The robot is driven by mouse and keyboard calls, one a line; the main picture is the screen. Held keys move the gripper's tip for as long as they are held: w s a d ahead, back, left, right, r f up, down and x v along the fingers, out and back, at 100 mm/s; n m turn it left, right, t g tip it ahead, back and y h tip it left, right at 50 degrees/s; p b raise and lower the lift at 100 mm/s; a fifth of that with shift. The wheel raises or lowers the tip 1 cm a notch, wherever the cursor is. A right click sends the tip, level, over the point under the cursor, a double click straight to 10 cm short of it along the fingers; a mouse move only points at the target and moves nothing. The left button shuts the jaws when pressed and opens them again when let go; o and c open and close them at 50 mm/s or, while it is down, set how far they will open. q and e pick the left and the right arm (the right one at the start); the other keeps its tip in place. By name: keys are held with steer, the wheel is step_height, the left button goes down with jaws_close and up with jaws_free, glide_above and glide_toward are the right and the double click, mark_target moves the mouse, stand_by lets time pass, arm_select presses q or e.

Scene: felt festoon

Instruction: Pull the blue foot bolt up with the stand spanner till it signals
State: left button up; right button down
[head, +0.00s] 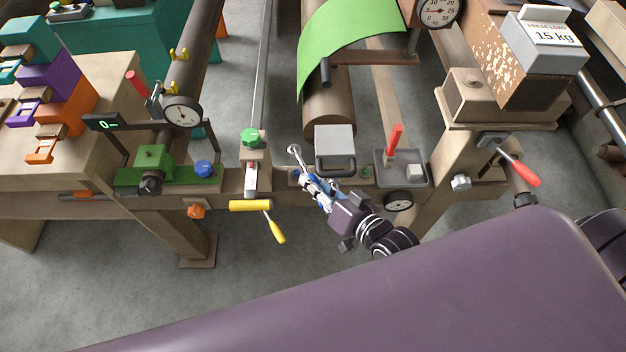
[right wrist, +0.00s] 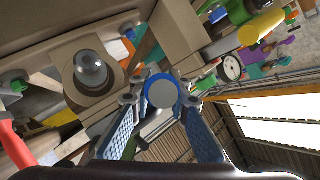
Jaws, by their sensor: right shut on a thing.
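The blue foot bolt (head: 203,168) has a round head and stands at the right end of the green base plate (head: 185,176). My right gripper (head: 312,184) is shut on the stand spanner (head: 296,156), a slim metal tool with a ring-shaped end. The ring end points up and left, over the bench rail, well right of the blue bolt and apart from it. In the right wrist view a round grey end with a blue ring (right wrist: 162,93) shows between the blue finger pads; it looks like the spanner's handle. My left gripper is out of view.
An orange knob (head: 195,211) sits below the blue bolt. A green knob (head: 252,137) and a yellow crank (head: 250,205) stand between the bolt and my gripper. A grey block (head: 334,140) and a tray (head: 416,181) with a red handle lie right. A dial (head: 182,113) stands behind the bolt.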

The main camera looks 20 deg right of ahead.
steer(key=shift+r, duration=0.15)
step_height(320, 180, down, 2)
steer(key=shift+f+b, duration=0.15)
steer(key=shift+b, duration=0.45)
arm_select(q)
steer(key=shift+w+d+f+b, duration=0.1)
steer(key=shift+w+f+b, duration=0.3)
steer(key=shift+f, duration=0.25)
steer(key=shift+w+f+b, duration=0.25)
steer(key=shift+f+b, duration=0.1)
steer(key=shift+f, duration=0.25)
arm_select(e)
step_height(320, 180, down, 3)
steer(key=shift+r, duration=0.15)
arm_select(q)
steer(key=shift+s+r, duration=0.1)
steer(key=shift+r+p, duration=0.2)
steer(key=shift+p, duration=0.1)
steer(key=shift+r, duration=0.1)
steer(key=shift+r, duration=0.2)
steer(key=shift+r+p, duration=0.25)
steer(key=shift+p, duration=0.3)
arm_select(e)
steer(key=shift+r, duration=0.1)
